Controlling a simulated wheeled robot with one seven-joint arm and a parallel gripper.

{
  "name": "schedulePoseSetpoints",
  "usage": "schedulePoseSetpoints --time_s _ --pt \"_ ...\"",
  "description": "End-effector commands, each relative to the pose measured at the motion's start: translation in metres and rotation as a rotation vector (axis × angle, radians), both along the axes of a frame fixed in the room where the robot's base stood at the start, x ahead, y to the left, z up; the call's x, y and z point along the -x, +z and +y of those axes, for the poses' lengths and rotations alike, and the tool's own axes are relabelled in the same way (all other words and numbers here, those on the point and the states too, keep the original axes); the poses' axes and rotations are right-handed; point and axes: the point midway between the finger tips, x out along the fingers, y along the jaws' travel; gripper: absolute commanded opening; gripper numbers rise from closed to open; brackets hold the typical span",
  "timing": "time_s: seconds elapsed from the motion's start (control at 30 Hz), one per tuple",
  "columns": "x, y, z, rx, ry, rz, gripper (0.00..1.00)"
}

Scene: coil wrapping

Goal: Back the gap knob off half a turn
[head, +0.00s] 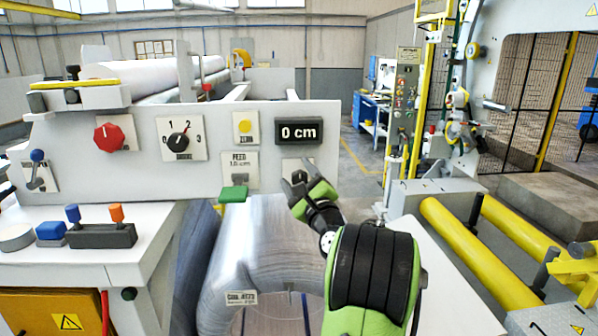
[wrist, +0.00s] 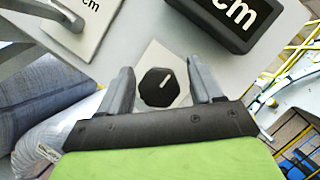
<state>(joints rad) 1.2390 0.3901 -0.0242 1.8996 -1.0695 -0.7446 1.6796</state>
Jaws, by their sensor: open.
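A black faceted knob (wrist: 158,87) with a white pointer line sits on a pale square plate below the display, in the middle of the wrist view. I take it for the gap knob, though no label on it is readable. The pointer tilts up and slightly right in that view. My gripper (wrist: 159,72) is open, one finger on each side of the knob, with a visible gap on both sides. In the head view my gripper (head: 297,179) is at the panel's lower right and mostly covers the knob's plate (head: 291,165).
The display (head: 298,131) above the knob reads 0 cm. A green paddle (head: 233,193) juts out left of my gripper. A wrapped coil (head: 265,245) lies below.

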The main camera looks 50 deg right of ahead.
Motion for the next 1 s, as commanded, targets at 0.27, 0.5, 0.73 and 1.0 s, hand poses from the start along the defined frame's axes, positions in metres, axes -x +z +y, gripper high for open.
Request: schedulePoseSetpoints --time_s 0.27,0.5,0.73,1.0 --pt "0.0004 -0.0018 0.0000 0.000 0.000 0.000 0.48" --pt "0.0003 -0.0019 0.0002 0.000 0.001 0.001 0.11" --pt "0.0004 -0.0020 0.0003 0.010 0.000 0.014 0.10" --pt "0.0005 -0.0024 0.0001 0.093 -0.001 0.107 0.10"
